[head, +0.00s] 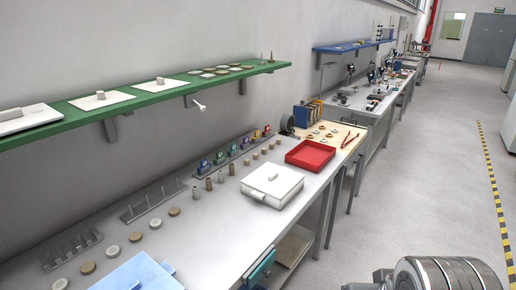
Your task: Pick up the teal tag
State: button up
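A row of small coloured tags (232,150) stands on a dark rack near the back of the grey workbench, against the wall. They include blue, purple, green and red ones. They are small in the head view, and I cannot tell for sure which one is teal. A larger teal-green flat piece (262,262) shows at the front edge of the bench, partly below the top. My gripper is not in view; only a metal part of my own body shows at the bottom right.
The workbench (215,235) also holds a white lidded box (272,184), a red tray (311,154), a light blue box (135,275), pegged racks and several small discs. A green shelf (150,94) overhangs the back. The floor (430,180) to the right is clear.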

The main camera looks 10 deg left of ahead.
aim_at(233, 147)
jog(key=z, duration=1.2)
jog(key=i, duration=2.8)
jog(key=u, duration=0.6)
